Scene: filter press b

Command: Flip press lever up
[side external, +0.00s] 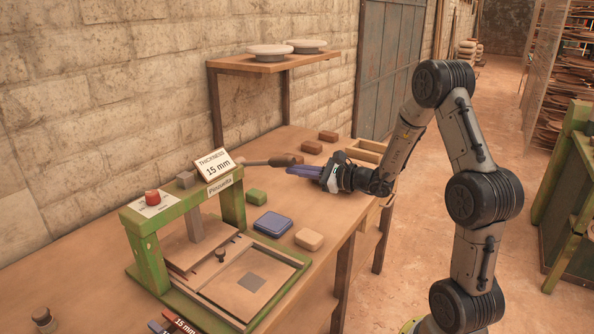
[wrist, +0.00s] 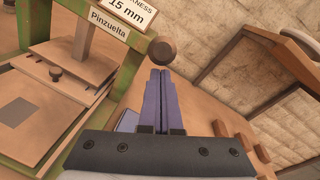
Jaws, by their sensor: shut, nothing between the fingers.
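The green press (side external: 148,254) stands on the bench, with a "15 mm" sign (side external: 219,166) and a "Pinzuelta" label on its top beam; part of it shows at left in the wrist view (wrist: 122,75). The press lever (side external: 284,160) is a brown handle on a thin rod, pointing roughly level to the right from the press top. Its round brown end (wrist: 162,52) faces the wrist camera. My gripper (side external: 289,170) has blue-purple fingers, shut and empty. Its tips (wrist: 160,72) are close to the handle's end, looking slightly below it. I cannot tell if they touch.
A green block (side external: 257,197), a blue pad (side external: 272,224) and a beige block (side external: 309,239) lie on the bench below. Brown blocks (side external: 312,147) lie near the wall. A wooden shelf (side external: 262,66) with pale discs hangs above. A red button (side external: 152,197) sits on the press.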

